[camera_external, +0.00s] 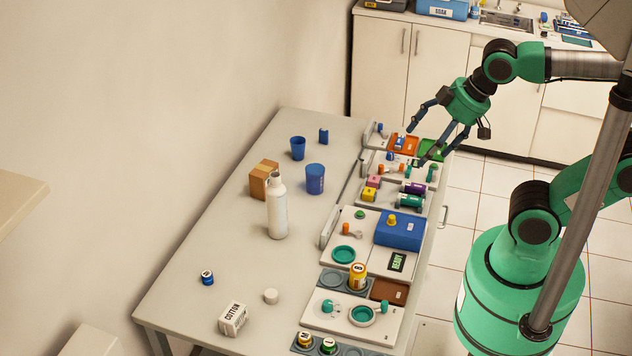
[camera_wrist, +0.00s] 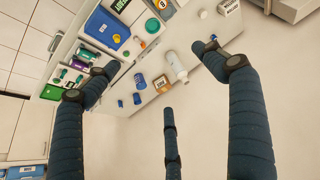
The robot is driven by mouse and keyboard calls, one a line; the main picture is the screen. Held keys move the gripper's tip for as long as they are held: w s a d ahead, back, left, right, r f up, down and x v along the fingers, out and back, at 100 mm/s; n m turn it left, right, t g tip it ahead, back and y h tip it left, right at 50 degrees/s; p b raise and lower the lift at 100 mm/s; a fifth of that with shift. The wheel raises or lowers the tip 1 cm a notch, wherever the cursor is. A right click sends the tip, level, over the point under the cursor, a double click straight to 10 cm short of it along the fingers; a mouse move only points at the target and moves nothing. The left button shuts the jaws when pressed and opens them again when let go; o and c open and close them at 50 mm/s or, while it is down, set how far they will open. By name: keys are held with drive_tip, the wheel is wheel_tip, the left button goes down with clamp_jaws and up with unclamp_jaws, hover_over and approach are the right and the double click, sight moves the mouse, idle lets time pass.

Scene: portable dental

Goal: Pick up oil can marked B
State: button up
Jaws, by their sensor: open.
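The oil can marked B (camera_external: 358,277) is yellow with a white label and stands upright on a grey holder near the front of the bench. It also shows at the top edge of the wrist view (camera_wrist: 167,9), partly cut off. My gripper (camera_external: 424,134) is open and empty, its fingers spread above the far right end of the bench, well away from the can. The wrist view also shows my gripper (camera_wrist: 155,70), with nothing between its fingers.
A white bottle (camera_external: 277,210), blue cup (camera_external: 315,180), brown box (camera_external: 264,179) and cotton box (camera_external: 233,318) stand on the bench. A blue case (camera_external: 400,231) lies behind the can. Similar small cans, one green-topped (camera_external: 328,345), stand in front.

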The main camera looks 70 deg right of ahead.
drive_tip(key=c, duration=0.6)
drive_tip(key=shift+c, duration=0.2)
drive_tip(key=n+g+p, duration=0.3)
drive_tip(key=g, duration=0.3)
hover_over(357, 267)
wheel_tip(357, 267, down, 28)
drive_tip(key=shift+a+f, duration=0.1)
drive_tip(key=shift+f, duration=0.05)
drive_tip(key=shift+f+b, duration=0.85)
drive_tip(key=shift+f, duration=3.4)
